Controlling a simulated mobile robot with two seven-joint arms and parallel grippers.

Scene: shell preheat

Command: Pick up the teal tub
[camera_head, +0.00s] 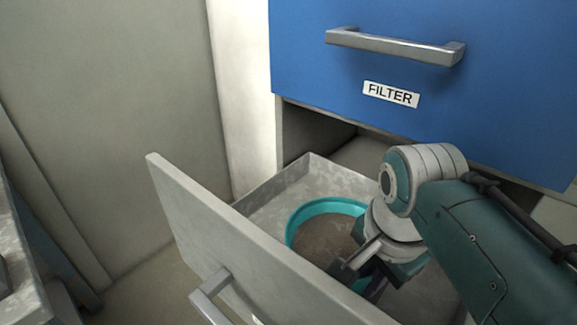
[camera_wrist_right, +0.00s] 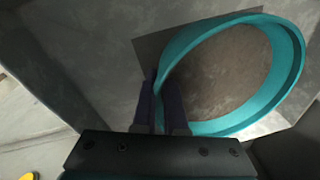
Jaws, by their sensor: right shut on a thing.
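The teal tub (camera_head: 297,217) is round, with a grey-brown inside, and sits in the open drawer (camera_head: 250,256). My right gripper (camera_head: 362,262) reaches down into the drawer at the tub's near right side and partly hides the tub. In the right wrist view the tub (camera_wrist_right: 290,50) fills the upper right. There my right gripper (camera_wrist_right: 166,95) is shut on the tub's rim, one finger on each side of the wall. Whether the tub touches the drawer floor is hard to tell. My left gripper is not in view.
The open drawer's front panel has a metal handle (camera_head: 211,295). Above it is a blue closed drawer front (camera_head: 440,95) with a metal handle and a "FILTER" label (camera_head: 391,94). A pale wall stands at left, and a grey surface (camera_head: 20,250) is at the left edge.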

